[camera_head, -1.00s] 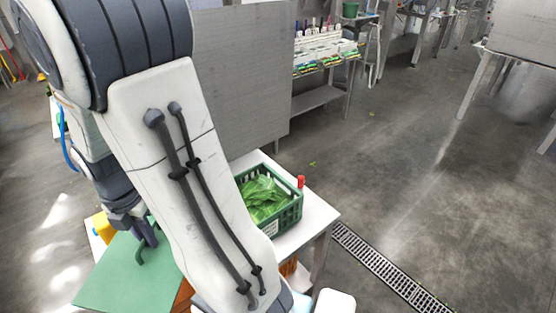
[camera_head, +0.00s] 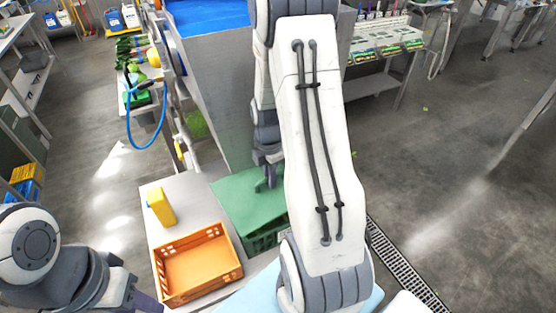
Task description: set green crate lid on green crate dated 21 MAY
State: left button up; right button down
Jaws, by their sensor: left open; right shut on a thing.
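The green crate lid (camera_head: 237,204) hangs or lies over the green crate (camera_head: 265,239). Only a slatted front part of the crate shows below the lid's near edge. I cannot tell whether the lid rests on the rim. My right gripper (camera_head: 270,182) is shut on the lid, at its top, partly behind my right forearm. The forearm hides the right part of lid and crate. The crate's date cannot be read. My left gripper (camera_head: 150,303) is open at the bottom left, mostly cut off by the frame edge, apart from the lid.
An empty orange crate (camera_head: 236,269) stands on the white table (camera_head: 186,190), left of the green crate. A yellow container (camera_head: 161,207) stands behind it. A grey panel (camera_head: 214,80) rises behind the table. A floor drain (camera_head: 400,262) runs at right.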

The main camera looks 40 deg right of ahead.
aim_at(277, 181)
jog(key=shift+s+d+r+m+p, duration=0.1)
jog(key=shift+d+r+m+p, duration=0.1)
jog(key=shift+d+p, duration=0.2)
jog(key=shift+d+r+m+p, duration=0.1)
jog(key=shift+d+m+p, duration=0.1)
jog(key=shift+d+p, duration=0.2)
pick_arm(q)
jog(key=shift+r+p, duration=0.3)
jog(key=shift+r, duration=1.4)
pick_arm(e)
jog(key=shift+d+f, duration=0.25)
jog(key=shift+d, duration=0.15)
pick_arm(q)
jog(key=shift+r, duration=0.1)
pick_arm(e)
jog(key=shift+a, duration=0.1)
notch_tip(277, 181, down, 5)
jog(key=b, duration=0.3)
jog(key=shift+r, duration=0.1)
pick_arm(q)
notch_tip(277, 181, down, 4)
jog(key=shift+f+b, duration=0.1)
jog(key=shift+b, duration=0.4)
pick_arm(e)
jog(key=shift+f, duration=0.45)
pick_arm(q)
jog(key=shift+r, duration=0.2)
